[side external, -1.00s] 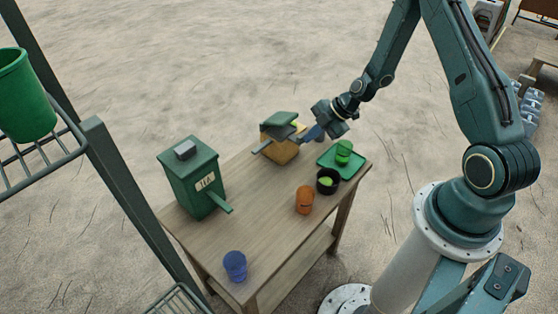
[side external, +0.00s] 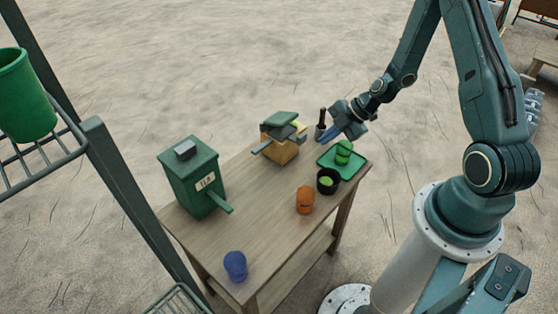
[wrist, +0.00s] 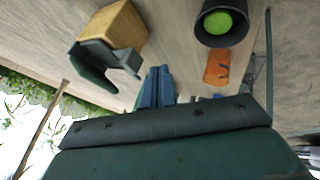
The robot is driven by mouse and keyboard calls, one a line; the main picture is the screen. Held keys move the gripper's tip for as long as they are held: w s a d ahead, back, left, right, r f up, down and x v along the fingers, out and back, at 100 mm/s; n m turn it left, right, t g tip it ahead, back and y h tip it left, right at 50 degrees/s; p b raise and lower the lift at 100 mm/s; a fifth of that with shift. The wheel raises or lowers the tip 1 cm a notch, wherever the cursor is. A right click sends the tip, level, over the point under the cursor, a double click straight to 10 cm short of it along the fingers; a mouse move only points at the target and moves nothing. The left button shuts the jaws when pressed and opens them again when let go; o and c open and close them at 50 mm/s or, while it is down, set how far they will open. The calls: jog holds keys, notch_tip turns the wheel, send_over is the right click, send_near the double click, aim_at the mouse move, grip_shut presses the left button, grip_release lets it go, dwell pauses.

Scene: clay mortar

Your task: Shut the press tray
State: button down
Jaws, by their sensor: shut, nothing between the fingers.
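The press (side external: 281,149) is a wooden block with a dark green top, standing at the back of the table. A green piece juts out at its left, and grey and yellow-green parts show under the top. I cannot tell which part is its tray or how far out it sits.
A dark cup with a brown stick (side external: 321,124) stands by my fingers. A green tray (side external: 357,168) holds a green cup (side external: 343,150).

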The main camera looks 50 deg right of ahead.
jog(key=v, duration=0.7)
jog(key=shift+s+r, duration=0.25)
jog(key=shift+r, duration=0.05)
jog(key=shift+d, duration=0.1)
jog(key=s+a+r+m+g+h, duration=0.1)
jog(key=s+a+r+m, duration=0.2)
jog(key=r, duration=0.5)
jog(key=a+r+m+g+h, duration=0.1)
jog(key=a+r+m+h, duration=0.15)
jog(key=a+r, duration=0.35)
jog(key=s+a+r+m+t+h, duration=0.1)
jog(key=s+a+r+m, duration=0.3)
jog(key=s+r+m, duration=0.7)
jog(key=shift+s+a+r+t, duration=0.4)
jog(key=shift+s+r, duration=0.05)
jog(key=shift+s, duration=0.5)
